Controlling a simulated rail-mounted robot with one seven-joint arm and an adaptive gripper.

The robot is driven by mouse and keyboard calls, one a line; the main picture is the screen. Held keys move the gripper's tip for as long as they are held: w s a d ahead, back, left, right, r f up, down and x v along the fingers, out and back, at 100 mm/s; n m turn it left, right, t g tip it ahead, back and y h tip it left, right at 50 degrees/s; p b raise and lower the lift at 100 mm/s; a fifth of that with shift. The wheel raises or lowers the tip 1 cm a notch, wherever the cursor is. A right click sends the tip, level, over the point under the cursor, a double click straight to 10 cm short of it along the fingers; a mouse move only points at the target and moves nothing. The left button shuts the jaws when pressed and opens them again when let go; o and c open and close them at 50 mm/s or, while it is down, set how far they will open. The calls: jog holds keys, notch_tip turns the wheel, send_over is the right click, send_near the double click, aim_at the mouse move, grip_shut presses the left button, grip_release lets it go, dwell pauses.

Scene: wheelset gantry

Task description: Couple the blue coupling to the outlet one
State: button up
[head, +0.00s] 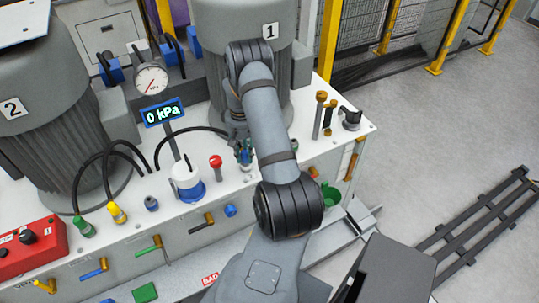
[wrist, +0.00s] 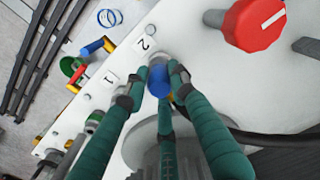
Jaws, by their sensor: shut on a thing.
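My gripper (wrist: 160,78) shows three green fingers in the wrist view. It is shut on the blue coupling (wrist: 159,88), whose blue body shows between the fingertips. A grey round fitting (wrist: 158,61) shows just beyond the coupling, beside the label 2 (wrist: 143,44); I cannot tell whether they are joined. The label 1 (wrist: 110,78) lies further left, with a grey fitting (wrist: 94,121) below it, partly hidden by a finger. In the head view my gripper (head: 243,153) is low over the white bench, partly hidden by my arm.
A red knob (head: 215,162) and a gauge post reading 0 kPa (head: 164,112) stand left of my gripper. Green (head: 85,227) and yellow (head: 117,213) couplings on black hoses are further left. Large grey motors (head: 40,110) stand behind. A black hose (wrist: 255,138) runs beside my fingers.

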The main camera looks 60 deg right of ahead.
aim_at(244, 152)
grip_shut()
jog(key=shift+r, duration=0.2)
dwell(0.3)
jog(key=shift+w+r+p, duration=0.1)
jog(key=shift+r+p, duration=0.1)
jog(key=shift+p, duration=0.1)
jog(key=shift+r+p, duration=1.55)
jog(key=shift+r, duration=1.05)
